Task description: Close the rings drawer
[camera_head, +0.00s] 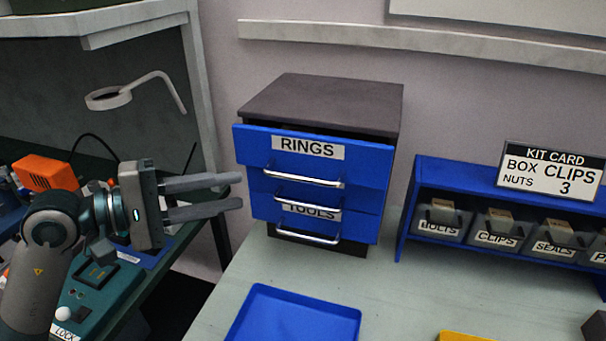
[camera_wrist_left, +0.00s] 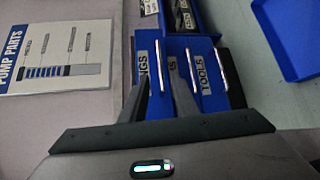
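The rings drawer (camera_head: 255,150) is the top blue drawer of a dark-topped cabinet (camera_head: 325,103). Its front stands a little out from the cabinet, with a dark gap beneath the top. It has a white RINGS label (camera_head: 308,147) and a metal handle (camera_head: 305,179). My left gripper (camera_head: 240,190) is open and empty, left of the cabinet, its fingers pointing right towards the drawers. In the left wrist view, its fingers (camera_wrist_left: 160,72) lie in front of the drawer fronts and partly cover the labels; the rings handle (camera_wrist_left: 157,65) shows there. My right gripper is not in view.
Lower drawers include one labelled TOOLS (camera_head: 310,211). A blue tray (camera_head: 293,318) lies on the table in front of the cabinet. A blue rack (camera_head: 425,172) of labelled bins stands to the right, with a kit card (camera_head: 550,172) on top. Bare table lies between.

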